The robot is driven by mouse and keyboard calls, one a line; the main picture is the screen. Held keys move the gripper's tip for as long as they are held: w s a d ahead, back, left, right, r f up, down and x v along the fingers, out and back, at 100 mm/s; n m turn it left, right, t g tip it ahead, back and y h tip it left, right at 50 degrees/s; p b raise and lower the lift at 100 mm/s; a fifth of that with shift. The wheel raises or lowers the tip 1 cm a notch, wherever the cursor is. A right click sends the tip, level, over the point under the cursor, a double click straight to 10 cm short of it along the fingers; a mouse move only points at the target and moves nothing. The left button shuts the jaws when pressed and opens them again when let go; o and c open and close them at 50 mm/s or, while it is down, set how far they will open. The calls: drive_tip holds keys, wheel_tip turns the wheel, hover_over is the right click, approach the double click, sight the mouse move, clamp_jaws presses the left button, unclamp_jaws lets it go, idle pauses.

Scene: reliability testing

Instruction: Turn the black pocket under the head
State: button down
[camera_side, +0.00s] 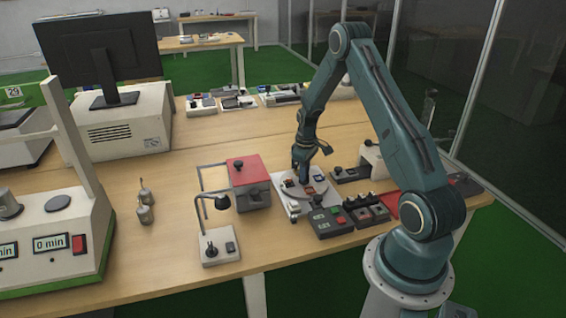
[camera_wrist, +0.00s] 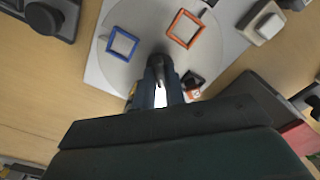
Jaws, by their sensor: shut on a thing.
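A pale round turntable (camera_side: 289,187) sits on a white base plate (camera_side: 296,211); the turntable also shows in the wrist view (camera_wrist: 142,18). It carries a blue square pocket frame (camera_wrist: 122,43) on the left and an orange one (camera_wrist: 185,29) on the right. A small dark piece (camera_wrist: 192,79), perhaps the black pocket, shows right of my fingers, partly hidden. My gripper (camera_side: 302,174) points down over the turntable, shut on a dark upright knob (camera_wrist: 159,63) near its middle. I cannot tell which part is the head.
Control boxes with buttons (camera_side: 331,222) sit close on the right.

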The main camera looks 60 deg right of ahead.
drive_tip(key=shift+m, duration=1.1)
drive_tip(key=shift+m, duration=1.2)
